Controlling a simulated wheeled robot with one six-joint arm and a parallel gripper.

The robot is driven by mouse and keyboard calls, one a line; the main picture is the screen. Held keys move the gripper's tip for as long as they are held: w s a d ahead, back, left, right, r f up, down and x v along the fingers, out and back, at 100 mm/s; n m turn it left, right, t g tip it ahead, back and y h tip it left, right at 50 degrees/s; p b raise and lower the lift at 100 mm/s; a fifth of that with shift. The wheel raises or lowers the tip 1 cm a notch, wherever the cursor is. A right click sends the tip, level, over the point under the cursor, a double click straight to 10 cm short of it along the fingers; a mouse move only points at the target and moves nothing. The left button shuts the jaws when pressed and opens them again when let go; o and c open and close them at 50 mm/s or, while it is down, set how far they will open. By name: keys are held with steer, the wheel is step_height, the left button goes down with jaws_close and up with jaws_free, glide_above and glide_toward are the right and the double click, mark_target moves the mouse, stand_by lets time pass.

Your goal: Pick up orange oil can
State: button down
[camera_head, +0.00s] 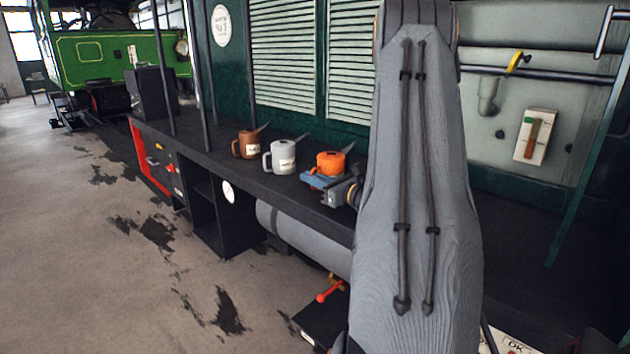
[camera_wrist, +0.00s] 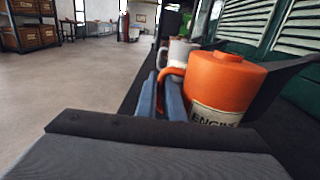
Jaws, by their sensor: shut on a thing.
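The orange oil can (camera_head: 330,162) stands upright at the near end of a row of cans on the dark running board of the tram. It fills the right of the wrist view (camera_wrist: 222,82), with a pale label reading "ENGIN" on its side and its handle at the left. My gripper (camera_head: 316,181) is at the can's near side. In the wrist view its blue fingers (camera_wrist: 170,98) are shut on the can's handle. Whether the can's base touches the board is hidden.
A white can (camera_head: 281,157) and a brown can (camera_head: 246,145) stand beyond the orange one on the running board (camera_head: 215,142). Louvred green panels (camera_head: 285,55) rise close behind. A red-handled lever (camera_head: 329,291) is below. The floor (camera_head: 100,250) at left is open.

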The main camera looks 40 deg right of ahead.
step_height(320, 180, up, 10)
steer(key=shift+f+b, duration=0.25)
steer(key=shift+b, duration=0.3)
steer(key=c, duration=2.4)
jaws_free()
steer(key=shift+c, duration=0.2)
jaws_close()
